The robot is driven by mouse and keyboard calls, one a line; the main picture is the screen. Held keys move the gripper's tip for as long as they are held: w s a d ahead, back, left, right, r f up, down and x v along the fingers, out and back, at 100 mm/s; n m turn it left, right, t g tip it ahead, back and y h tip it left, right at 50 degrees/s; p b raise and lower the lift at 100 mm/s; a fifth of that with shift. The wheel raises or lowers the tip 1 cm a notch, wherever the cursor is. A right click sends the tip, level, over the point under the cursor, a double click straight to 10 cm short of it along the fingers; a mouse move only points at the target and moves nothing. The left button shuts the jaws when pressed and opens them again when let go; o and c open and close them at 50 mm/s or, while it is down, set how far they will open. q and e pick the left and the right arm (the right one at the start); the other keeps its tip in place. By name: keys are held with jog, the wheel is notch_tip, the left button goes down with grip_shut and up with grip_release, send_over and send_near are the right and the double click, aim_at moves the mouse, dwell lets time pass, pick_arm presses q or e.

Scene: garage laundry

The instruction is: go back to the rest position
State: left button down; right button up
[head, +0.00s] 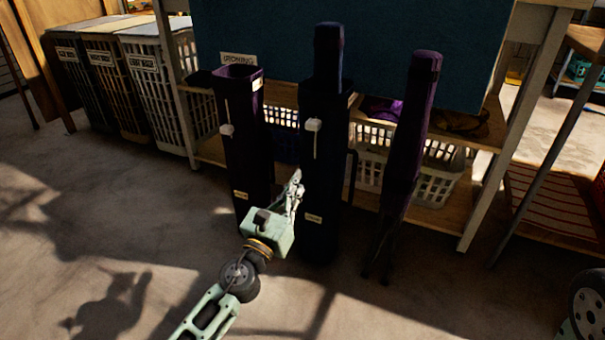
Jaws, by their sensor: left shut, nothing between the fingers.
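My left gripper (296,182) is pale green and grey, and its arm comes in from the bottom of the head view. Its fingers are together with nothing between them. It points up in front of two tall dark cases, which stand upright on the floor. The left case (243,130) has an open top and a light buckle. The middle case (318,180) has a dark purple piece sticking out of its top. I cannot tell whether the gripper touches either case. My right gripper is not in view.
A slim purple folded item (408,130) stands on thin legs to the right. Behind is a table with a blue cloth (440,50) and a shelf holding a white basket (437,187). Labelled hampers (155,95) stand at the left. The concrete floor (100,220) in front is clear.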

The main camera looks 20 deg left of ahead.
pick_arm(q)
jog(key=shift+v, duration=0.85)
